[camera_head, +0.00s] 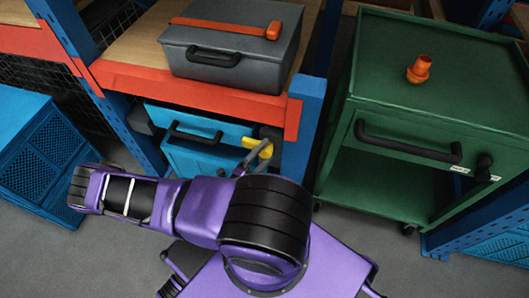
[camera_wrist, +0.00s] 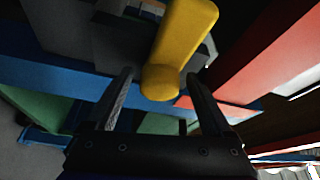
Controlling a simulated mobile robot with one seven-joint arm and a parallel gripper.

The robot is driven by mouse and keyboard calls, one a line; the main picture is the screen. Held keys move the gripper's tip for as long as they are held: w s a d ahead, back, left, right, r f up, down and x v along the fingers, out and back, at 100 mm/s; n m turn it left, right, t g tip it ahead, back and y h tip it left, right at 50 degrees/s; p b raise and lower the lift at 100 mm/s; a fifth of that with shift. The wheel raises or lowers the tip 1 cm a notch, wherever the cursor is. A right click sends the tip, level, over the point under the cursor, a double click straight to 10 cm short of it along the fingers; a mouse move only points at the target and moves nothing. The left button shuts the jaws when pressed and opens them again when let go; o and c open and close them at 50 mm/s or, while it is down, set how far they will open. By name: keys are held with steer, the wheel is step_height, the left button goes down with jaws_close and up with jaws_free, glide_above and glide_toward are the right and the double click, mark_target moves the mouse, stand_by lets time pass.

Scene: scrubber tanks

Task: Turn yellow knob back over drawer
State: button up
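The yellow knob (camera_head: 258,152) is a lever-like handle on a dark mount at the right end of the blue drawer (camera_head: 188,158), under the shelf's orange beam. In the head view it slants, and my arm hides part of the area below it. In the wrist view the yellow knob (camera_wrist: 182,42) is large, with its rounded near end in front of the gap between my fingers. My gripper (camera_wrist: 160,84) is open, one finger to each side of that end. I cannot tell whether either finger touches it.
A grey toolbox (camera_head: 230,55) with an orange bar on its lid stands on the shelf above. A green cart (camera_head: 430,95) bearing an orange object (camera_head: 419,70) stands right. A blue crate (camera_head: 40,150) is left. A blue post (camera_head: 303,120) stands close right of the knob.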

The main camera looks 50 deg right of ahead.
steer(key=a+f, duration=0.1)
steer(key=a, duration=1.6)
steer(key=shift+a+f, duration=0.2)
steer(key=shift+f, duration=0.05)
